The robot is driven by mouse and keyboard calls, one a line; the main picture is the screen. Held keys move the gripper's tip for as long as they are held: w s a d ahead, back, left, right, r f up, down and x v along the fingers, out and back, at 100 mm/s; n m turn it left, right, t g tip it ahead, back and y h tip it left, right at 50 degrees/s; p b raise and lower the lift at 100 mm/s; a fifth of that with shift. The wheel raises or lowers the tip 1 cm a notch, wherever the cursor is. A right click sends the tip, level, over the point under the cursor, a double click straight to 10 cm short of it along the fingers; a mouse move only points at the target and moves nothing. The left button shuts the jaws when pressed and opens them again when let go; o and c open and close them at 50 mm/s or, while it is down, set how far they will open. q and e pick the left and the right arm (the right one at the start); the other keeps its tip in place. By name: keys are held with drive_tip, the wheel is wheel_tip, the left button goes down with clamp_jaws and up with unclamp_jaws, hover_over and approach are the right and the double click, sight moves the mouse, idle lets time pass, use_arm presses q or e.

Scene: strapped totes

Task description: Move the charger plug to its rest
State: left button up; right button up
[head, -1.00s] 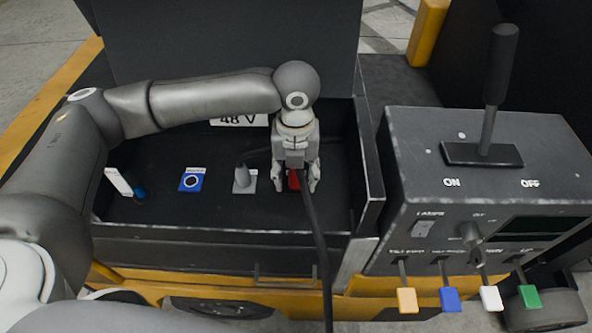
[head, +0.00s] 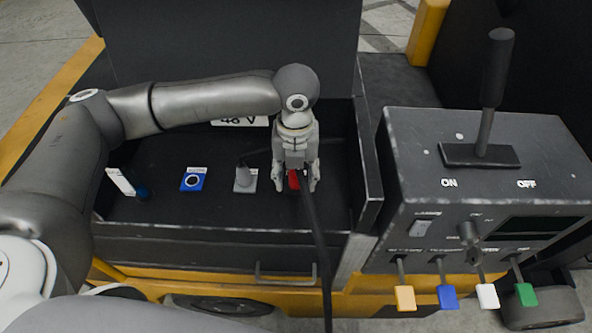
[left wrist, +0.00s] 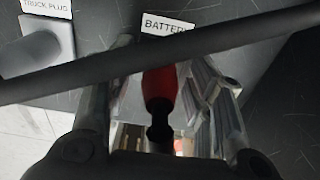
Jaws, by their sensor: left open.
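The red plug (head: 293,180), which I take for the charger plug, stands in the dark tray at a label reading "BATTERY" in the left wrist view. A black cable (head: 318,240) runs from beside it over the tray's front edge. My left gripper (head: 296,186) points down with its open fingers on either side of the red plug. In the left wrist view the plug (left wrist: 160,90) shows between the fingers, and a thick dark cable crosses in front of it. A blue plate with a ring (head: 193,180) lies further left; its label is unreadable. My right gripper is out of view.
A grey plug (head: 244,177) stands just left of my gripper; its label (left wrist: 48,5) reads "TRUCK PLUG". The tray's walls (head: 369,160) rise around the work area. A control box (head: 480,170) with a tall lever and coloured switches stands on the right.

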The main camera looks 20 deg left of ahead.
use_arm(q)
drive_tip(key=shift+c, duration=0.5)
clamp_jaws()
drive_tip(key=shift+r, duration=0.15)
drive_tip(key=shift+r+p, duration=2.85)
drive_tip(key=shift+p, duration=1)
